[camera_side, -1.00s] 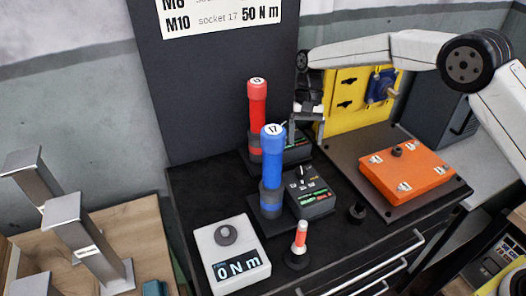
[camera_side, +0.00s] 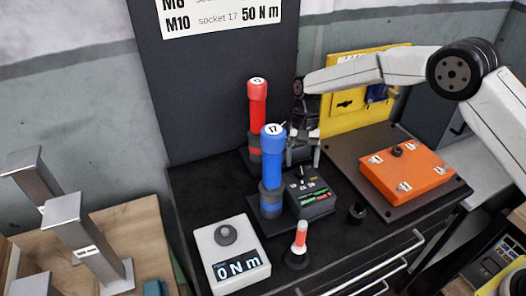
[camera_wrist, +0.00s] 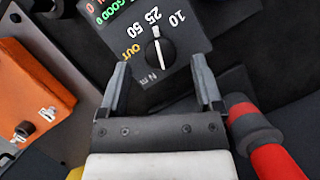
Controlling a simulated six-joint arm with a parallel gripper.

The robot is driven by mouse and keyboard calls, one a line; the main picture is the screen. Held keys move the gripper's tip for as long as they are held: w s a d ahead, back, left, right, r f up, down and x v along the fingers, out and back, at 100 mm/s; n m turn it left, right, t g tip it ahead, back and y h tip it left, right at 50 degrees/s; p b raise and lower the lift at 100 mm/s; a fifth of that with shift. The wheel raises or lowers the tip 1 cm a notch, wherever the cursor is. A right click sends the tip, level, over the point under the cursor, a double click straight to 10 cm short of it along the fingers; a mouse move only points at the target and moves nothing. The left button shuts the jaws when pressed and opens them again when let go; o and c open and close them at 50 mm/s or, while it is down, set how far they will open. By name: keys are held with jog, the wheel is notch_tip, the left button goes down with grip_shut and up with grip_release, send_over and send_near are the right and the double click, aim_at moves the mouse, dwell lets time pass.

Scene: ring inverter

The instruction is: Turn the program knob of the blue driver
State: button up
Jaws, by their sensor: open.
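The blue driver (camera_side: 273,160), with 17 on its cap, stands upright beside its dark control box (camera_side: 312,203). In the wrist view the box's round dark program knob (camera_wrist: 166,52) has a white pointer line, with 10, 25, 50 and OUT printed around it. The pointer's end lies near the 25 and 50 marks; I cannot tell the exact setting. My gripper (camera_side: 303,152) is open and empty, just above the box's back edge. In the wrist view my gripper's fingers (camera_wrist: 160,66) lie either side of the knob, apparently still above it.
The red driver (camera_side: 257,95) stands behind the blue one and shows close on the right in the wrist view (camera_wrist: 272,158). A grey torque meter (camera_side: 212,249) reads 0 N m. A red-and-white beacon (camera_side: 301,237) stands in front. An orange plate (camera_side: 410,172) lies right.

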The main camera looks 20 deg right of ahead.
jog(key=shift+x, duration=0.95)
grip_shut()
jog(key=shift+n, duration=0.3)
jog(key=n+h, duration=0.1)
jog(key=n, duration=0.2)
jog(key=shift+a+g, duration=0.1)
jog(key=shift+g, duration=0.2)
jog(key=shift+a+n+h, duration=0.1)
jog(key=shift+n+h, duration=0.9)
jog(key=shift+n, duration=1.1)
